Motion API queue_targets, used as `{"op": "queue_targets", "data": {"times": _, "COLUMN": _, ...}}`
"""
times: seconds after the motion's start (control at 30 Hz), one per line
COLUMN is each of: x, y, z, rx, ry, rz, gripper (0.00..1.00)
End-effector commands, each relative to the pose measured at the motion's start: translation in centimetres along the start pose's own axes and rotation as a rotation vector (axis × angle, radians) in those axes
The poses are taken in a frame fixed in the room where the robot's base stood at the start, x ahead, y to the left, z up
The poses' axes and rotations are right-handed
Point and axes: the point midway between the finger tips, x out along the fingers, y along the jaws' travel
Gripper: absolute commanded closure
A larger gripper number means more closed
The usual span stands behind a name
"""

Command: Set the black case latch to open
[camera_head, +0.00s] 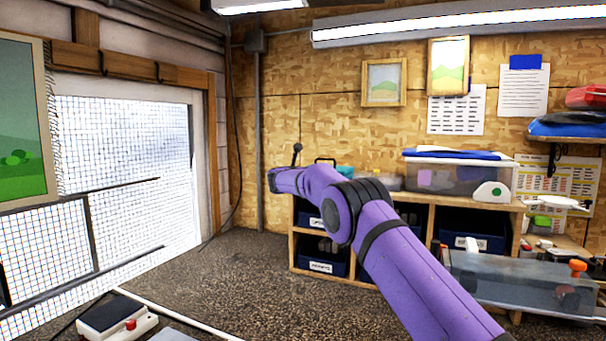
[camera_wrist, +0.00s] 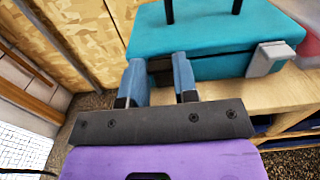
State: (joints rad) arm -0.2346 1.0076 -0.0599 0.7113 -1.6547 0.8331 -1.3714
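The teal case (camera_wrist: 215,40) stands on the wooden shelf top in the wrist view, with dark handle posts above it. In the head view the case (camera_head: 345,171) is mostly hidden behind my purple arm. The black latch (camera_wrist: 160,66) is a dark block on the case's near left front. My gripper (camera_wrist: 160,75) is at that latch, its two blue fingers apart, one on each side of it in the picture. I cannot tell whether they touch it. A light grey latch (camera_wrist: 267,59) sits further right on the case front.
The wooden shelf unit (camera_head: 430,198) holds dark bins below and a clear lidded tub (camera_head: 455,178) on top. A reddish object (camera_wrist: 309,45) is right of the case. A clear box (camera_head: 520,280) is at the lower right. The floor (camera_head: 235,265) left of the shelf is clear.

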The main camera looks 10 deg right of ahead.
Motion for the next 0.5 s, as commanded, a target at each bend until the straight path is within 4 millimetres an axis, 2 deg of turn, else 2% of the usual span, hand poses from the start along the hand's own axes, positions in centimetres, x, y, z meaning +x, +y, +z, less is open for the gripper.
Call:
{"op": "queue_targets", "data": {"times": 0.27, "x": -0.07, "y": 0.02, "z": -0.04, "rx": -0.002, "ry": -0.011, "rz": 0.000, "gripper": 0.96}}
{"op": "queue_targets", "data": {"times": 0.5, "x": -0.50, "y": 0.10, "z": -0.34, "rx": -0.005, "ry": -0.097, "rz": 0.001, "gripper": 0.96}}
